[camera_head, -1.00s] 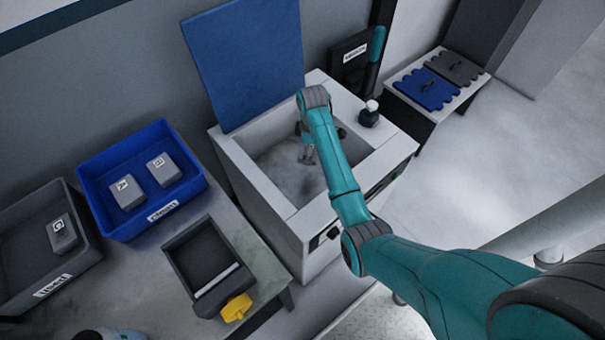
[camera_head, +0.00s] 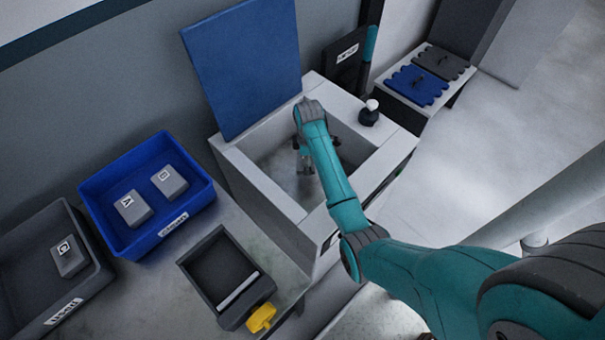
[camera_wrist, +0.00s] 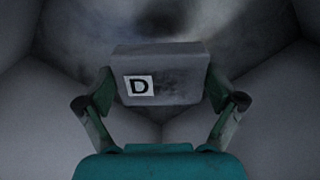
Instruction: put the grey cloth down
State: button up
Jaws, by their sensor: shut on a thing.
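The grey cloth (camera_wrist: 180,78) looks like a flat-faced grey block with a white label reading D. In the wrist view it sits between the two fingers of my gripper (camera_wrist: 160,90), which is shut on it. In the head view my gripper (camera_head: 304,160) points down inside the open white tub (camera_head: 245,180), below its rim. The cloth is hard to make out there. The wrist view shows the tub's pale walls and a dark, blurred floor beyond the cloth; I cannot tell whether the cloth touches the floor.
A blue lid (camera_head: 243,65) stands upright behind the tub. A blue bin (camera_head: 100,205) holds grey blocks labelled A and B; a grey bin (camera_head: 30,300) holds one labelled C. A dark tray (camera_head: 215,265) with a yellow knob (camera_head: 261,317) and a dark-based bottle (camera_head: 369,115) are near the tub.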

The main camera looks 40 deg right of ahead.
aim_at(307, 177)
jog(key=shift+f, duration=3.85)
jog(key=shift+f, duration=0.1)
jog(key=o, duration=0.7)
jog(key=shift+c, duration=0.2)
notch_tip(307, 177, up, 12)
jog(key=shift+r, duration=0.1)
